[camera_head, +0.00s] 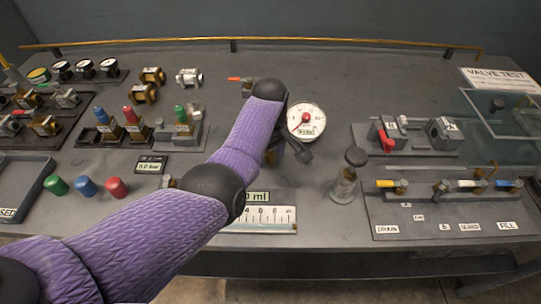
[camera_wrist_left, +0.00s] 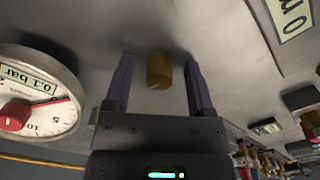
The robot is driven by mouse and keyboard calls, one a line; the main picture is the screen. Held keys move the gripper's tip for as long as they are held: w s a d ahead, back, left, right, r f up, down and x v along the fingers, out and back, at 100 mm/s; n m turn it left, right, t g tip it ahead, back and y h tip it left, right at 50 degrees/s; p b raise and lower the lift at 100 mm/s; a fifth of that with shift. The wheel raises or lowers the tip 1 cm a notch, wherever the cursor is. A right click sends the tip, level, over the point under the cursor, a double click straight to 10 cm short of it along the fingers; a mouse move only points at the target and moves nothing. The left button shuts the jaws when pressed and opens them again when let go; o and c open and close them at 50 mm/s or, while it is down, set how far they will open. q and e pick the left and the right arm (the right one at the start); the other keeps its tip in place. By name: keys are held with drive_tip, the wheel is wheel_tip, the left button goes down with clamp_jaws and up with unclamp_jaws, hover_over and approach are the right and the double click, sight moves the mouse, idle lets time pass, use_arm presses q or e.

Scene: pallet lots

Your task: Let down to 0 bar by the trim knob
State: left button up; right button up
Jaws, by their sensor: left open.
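A round white pressure gauge (camera_head: 306,122) stands in the middle of the bench in the head view. In the left wrist view the gauge (camera_wrist_left: 38,95) is at the left, with a red knob at its centre and a small display reading 0.1 bar. A brass knob (camera_wrist_left: 158,70), likely the trim knob, is between the two fingers of my left gripper (camera_wrist_left: 158,80). The fingers are open, with a visible gap on each side of the knob. In the head view my purple arm and wrist partly hide this spot. My right gripper is not seen.
A clear cylinder with a dark cap (camera_head: 344,180) and a ruled scale plate (camera_head: 262,218) are near the front. A valve panel (camera_head: 440,215) with yellow, white and blue handles is at the right. Coloured knobs (camera_head: 86,187) and fittings crowd the left.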

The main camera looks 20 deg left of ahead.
use_arm(q)
clamp_jaws()
idle(0.3)
drive_tip(key=shift+r, duration=0.1)
